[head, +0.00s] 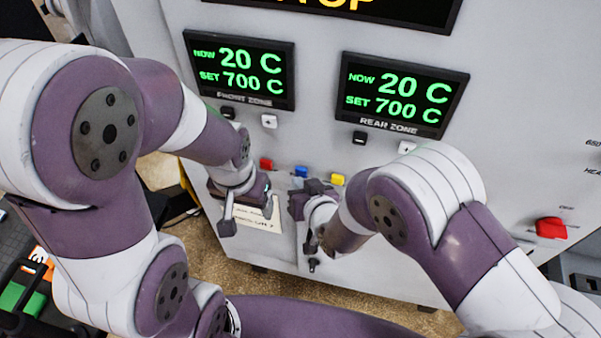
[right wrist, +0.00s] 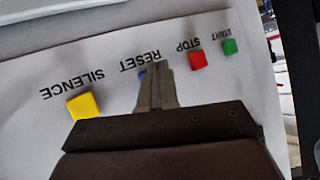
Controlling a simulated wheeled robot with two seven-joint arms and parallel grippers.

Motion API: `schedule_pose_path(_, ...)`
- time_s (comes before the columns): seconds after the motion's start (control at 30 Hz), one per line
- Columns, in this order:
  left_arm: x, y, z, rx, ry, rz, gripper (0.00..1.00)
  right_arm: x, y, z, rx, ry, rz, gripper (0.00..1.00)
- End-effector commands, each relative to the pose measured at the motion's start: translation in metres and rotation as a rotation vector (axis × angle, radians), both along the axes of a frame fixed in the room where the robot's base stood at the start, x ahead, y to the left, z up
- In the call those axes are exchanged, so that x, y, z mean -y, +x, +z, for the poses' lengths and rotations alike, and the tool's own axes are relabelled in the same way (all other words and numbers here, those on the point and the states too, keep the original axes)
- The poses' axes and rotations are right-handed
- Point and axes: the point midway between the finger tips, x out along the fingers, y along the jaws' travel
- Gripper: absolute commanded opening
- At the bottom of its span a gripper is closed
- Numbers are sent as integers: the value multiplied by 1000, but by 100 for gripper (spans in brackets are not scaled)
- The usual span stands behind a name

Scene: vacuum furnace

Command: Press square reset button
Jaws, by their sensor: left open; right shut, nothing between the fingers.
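The square reset button is blue and labelled RESET. It shows in the head view (head: 301,171) on the furnace front, and only a sliver of it shows in the right wrist view (right wrist: 142,74). My right gripper (head: 312,186) is just below it in the head view. Its shut, empty fingers (right wrist: 154,75) cover most of the button in the right wrist view. I cannot tell whether they touch it. My left gripper (head: 248,216) is open in front of the panel, lower left of the buttons, near a paper note (head: 256,221).
A red STOP button (right wrist: 198,60) and a yellow SILENCE button (right wrist: 83,106) flank the blue one. A green START button (right wrist: 230,47) lies beyond STOP. Two zone displays (head: 239,69) sit above, with small black and white buttons. A larger red knob (head: 551,228) is at right.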

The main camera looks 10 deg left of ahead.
Motion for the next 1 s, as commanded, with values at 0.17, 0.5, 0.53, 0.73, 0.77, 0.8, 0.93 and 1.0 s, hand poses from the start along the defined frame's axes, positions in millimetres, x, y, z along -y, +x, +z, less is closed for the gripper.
schedule_pose_path(0.17, 0, 0, 0, 0, 0, 0, 74, 0, 0, 0, 0, 0, 0, 0)
schedule_pose_path(0.5, 0, 0, -1, 0, 0, 0, 74, 0, 2, 0, 0, 0, 0, 0)
schedule_pose_path(0.53, 0, 0, -1, 0, 0, 0, 74, 0, 3, 0, 0, 0, 0, 0)
schedule_pose_path(0.73, 0, 0, -2, 0, 0, 0, 74, 0, 5, 0, 0, 0, 0, 0)
schedule_pose_path(0.77, 0, 0, -2, 0, 0, 0, 74, 0, 6, 0, 0, 0, 0, 0)
schedule_pose_path(0.8, 0, 0, -3, 0, 0, 0, 74, 0, 6, 0, -1, 1, 0, 0)
schedule_pose_path(0.93, 0, 0, -3, 0, 0, 0, 74, 0, 8, 0, -1, 1, 0, 0)
schedule_pose_path(1.0, 0, 0, -3, 0, 0, 0, 74, 0, 9, 0, 0, 1, -1, 0)
